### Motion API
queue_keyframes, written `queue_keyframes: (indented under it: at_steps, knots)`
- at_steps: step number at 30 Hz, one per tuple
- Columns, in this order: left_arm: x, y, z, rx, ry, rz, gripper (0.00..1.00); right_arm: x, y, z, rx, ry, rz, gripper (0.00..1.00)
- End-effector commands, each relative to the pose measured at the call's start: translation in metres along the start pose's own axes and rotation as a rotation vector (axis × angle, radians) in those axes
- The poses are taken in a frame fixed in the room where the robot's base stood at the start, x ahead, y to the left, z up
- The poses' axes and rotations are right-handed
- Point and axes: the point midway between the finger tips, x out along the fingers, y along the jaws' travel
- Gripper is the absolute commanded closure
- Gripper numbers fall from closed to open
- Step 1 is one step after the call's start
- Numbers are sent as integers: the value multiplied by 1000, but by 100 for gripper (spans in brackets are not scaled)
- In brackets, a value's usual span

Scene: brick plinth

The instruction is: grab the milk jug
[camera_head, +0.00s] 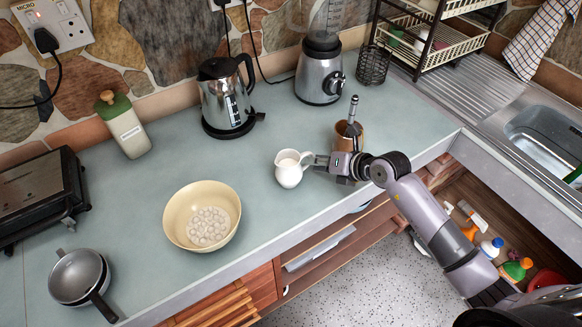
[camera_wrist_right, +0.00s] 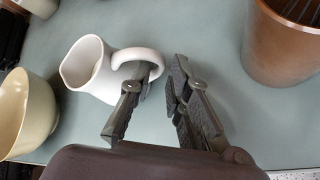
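The white milk jug (camera_head: 290,168) stands upright on the counter, its handle towards my right gripper (camera_head: 320,163). In the right wrist view the jug (camera_wrist_right: 88,70) is at the upper left, its handle looping to the right. My right gripper (camera_wrist_right: 162,78) is open, with a gap between its fingers. The left finger's tip overlaps the handle loop and appears to be inside it. The other finger is just right of the handle. Whether either finger touches the handle cannot be told. My left gripper is not in view.
A brown utensil pot (camera_head: 347,137) stands close behind my right gripper. A cream bowl (camera_head: 177,222) is left of the jug. A kettle (camera_head: 226,98) and a blender (camera_head: 320,78) stand behind. The counter's front edge is close in front.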

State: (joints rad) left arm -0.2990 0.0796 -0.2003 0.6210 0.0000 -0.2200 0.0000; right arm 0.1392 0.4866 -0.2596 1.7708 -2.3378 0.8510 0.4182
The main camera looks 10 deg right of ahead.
Motion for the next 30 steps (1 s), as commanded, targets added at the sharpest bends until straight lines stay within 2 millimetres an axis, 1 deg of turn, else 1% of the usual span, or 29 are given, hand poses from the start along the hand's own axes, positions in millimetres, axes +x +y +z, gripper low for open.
queue_keyframes:
  at_steps: [1, 2, 6, 9, 16, 24, 30]
  knots:
    - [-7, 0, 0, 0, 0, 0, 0, 6, 2, 2, 4, 1, 1, 83]
    - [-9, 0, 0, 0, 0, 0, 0, 10, 1, 2, 3, 2, 0, 83]
    - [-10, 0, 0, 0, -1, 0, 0, 27, 0, 1, 2, 1, 1, 83]
    - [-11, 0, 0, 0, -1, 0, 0, 33, 0, 1, 1, -1, 1, 83]
    - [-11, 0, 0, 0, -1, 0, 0, 34, -1, 0, 1, 0, 1, 83]
    - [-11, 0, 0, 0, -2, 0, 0, 34, -1, 0, 1, 0, 0, 100]
    - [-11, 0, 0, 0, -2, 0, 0, 34, -1, 0, 1, 0, 1, 100]
